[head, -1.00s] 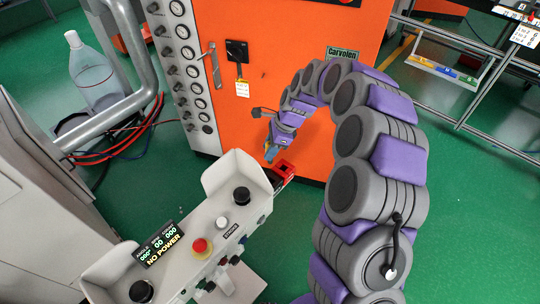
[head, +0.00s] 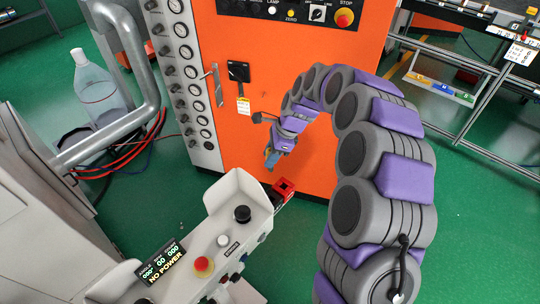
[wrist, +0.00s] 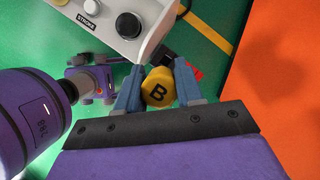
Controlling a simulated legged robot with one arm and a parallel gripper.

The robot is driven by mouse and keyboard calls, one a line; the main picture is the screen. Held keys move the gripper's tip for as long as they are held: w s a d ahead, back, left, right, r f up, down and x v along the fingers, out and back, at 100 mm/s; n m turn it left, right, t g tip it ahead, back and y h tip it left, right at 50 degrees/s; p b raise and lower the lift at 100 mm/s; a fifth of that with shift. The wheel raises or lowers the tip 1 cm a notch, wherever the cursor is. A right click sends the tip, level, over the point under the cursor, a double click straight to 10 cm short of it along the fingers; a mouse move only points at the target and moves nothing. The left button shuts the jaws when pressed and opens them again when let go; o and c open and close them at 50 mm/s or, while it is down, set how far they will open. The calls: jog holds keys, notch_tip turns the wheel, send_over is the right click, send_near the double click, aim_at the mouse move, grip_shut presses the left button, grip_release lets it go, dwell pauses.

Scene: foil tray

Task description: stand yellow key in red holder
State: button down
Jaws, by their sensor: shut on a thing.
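The yellow key (wrist: 158,87) has a rounded head marked with a black "B" and shows in the wrist view. My gripper (wrist: 158,80) is shut on it, with a blue-grey finger on each side. In the head view my gripper (head: 270,160) hangs in front of the orange cabinet, above and a little left of the red holder. The red holder (head: 284,186) is a small open box at the far end of the white control console. In the wrist view only a bit of the red holder (wrist: 194,70) shows beyond the right finger. The key's lower part is hidden.
The white console (head: 210,235) carries a red button (head: 202,265), black knobs and a display. The orange cabinet (head: 230,150) stands close behind my gripper, with a black lever switch (head: 238,71). A clear bottle (head: 95,85) stands at the left.

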jog(key=shift+r+p, duration=0.8)
jog(key=shift+r, duration=0.5)
jog(key=shift+f, duration=0.1)
